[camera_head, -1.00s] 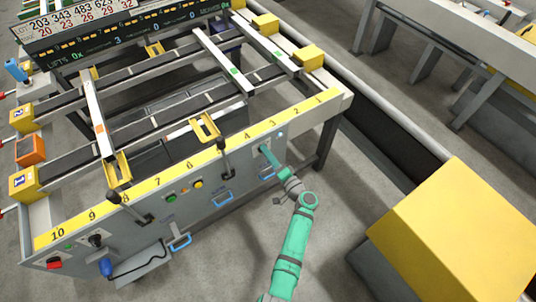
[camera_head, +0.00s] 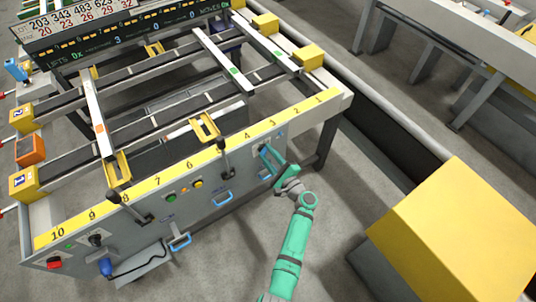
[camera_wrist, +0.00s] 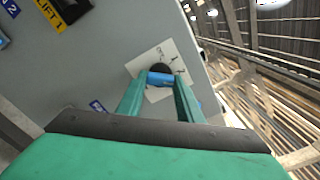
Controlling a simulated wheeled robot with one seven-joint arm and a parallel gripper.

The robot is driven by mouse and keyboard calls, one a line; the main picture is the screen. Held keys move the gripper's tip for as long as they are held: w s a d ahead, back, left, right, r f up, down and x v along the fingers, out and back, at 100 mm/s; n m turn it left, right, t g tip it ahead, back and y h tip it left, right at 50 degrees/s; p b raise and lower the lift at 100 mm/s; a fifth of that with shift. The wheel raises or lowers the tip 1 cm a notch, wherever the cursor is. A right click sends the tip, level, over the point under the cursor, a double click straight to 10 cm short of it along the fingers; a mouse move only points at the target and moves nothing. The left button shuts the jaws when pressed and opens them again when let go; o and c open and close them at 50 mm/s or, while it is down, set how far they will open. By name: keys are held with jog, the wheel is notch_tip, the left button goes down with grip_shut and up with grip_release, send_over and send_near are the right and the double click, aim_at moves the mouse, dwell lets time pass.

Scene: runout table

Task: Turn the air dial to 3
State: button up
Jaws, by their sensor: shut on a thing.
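The air dial (camera_wrist: 161,69) shows in the wrist view as a dark round knob with a blue grip bar, on a white square plate (camera_wrist: 139,66) with small dark marks. The marks are too small to read. My gripper (camera_wrist: 161,82) has its two green fingers shut on the blue bar, one on each side. In the head view my gripper (camera_head: 270,157) is at the right part of the grey front panel (camera_head: 235,181), below the yellow number strip. There my fingers and wrist hide most of the dial.
Levers (camera_head: 224,158), a green button (camera_head: 171,198), a yellow button (camera_head: 198,184) and blue handles (camera_head: 222,198) are left of my gripper on the panel. A table leg (camera_head: 326,145) stands to the right. A large yellow block (camera_head: 455,235) fills the lower right. The floor is clear between.

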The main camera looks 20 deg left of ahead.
jog(key=shift+d+f+m, duration=0.1)
jog(key=shift+m, duration=2.1)
jog(key=o, duration=1.1)
jog(key=v, duration=1.1)
jog(key=shift+s, duration=0.1)
